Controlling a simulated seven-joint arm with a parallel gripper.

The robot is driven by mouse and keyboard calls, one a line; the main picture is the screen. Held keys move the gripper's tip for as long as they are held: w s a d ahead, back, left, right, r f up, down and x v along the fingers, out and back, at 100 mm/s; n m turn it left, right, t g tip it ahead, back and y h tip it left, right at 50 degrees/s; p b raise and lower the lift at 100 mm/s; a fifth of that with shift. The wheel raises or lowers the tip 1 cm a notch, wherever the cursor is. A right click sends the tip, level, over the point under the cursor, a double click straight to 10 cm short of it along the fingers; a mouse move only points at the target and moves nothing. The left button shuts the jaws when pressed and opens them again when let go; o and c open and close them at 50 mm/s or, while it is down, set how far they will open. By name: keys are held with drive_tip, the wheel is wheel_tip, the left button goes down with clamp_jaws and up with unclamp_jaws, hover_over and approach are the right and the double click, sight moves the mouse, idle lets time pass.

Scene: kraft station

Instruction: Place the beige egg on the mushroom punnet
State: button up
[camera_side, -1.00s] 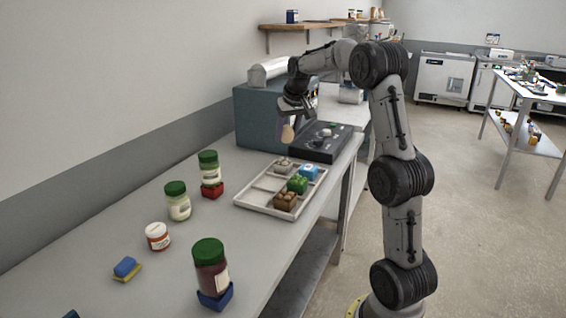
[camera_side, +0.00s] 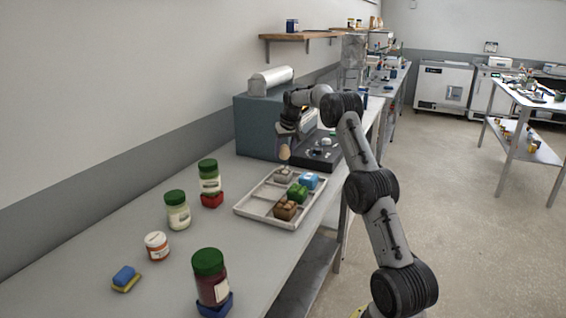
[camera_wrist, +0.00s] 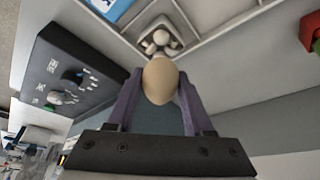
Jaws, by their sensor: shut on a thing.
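My gripper (camera_side: 286,143) is shut on the beige egg (camera_side: 285,153). In the wrist view the egg (camera_wrist: 160,82) sits between the two fingers of my gripper (camera_wrist: 158,96). The mushroom punnet (camera_side: 283,177) is a small grey box with pale mushrooms, in a far compartment of the white tray (camera_side: 252,215). The egg hangs over this punnet in the side view. In the wrist view the punnet (camera_wrist: 170,48) shows just past the egg, which hides part of it. I cannot tell whether the egg touches the mushrooms.
Blue (camera_side: 309,181), green (camera_side: 297,193) and brown (camera_side: 285,210) punnets stand in the same tray. A black control panel (camera_side: 318,158) and a teal machine (camera_side: 257,125) are behind. Several jars, including a green-lidded one (camera_side: 209,178), stand to the left.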

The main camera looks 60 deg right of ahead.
sight(283, 170)
drive_tip(key=shift+w+d+f, duration=0.45)
drive_tip(key=shift+f, duration=0.3)
drive_tip(key=shift+d+f, duration=0.1)
drive_tip(key=shift+f, duration=1.55)
drive_tip(key=shift+f, duration=0.15)
drive_tip(key=o, duration=1)
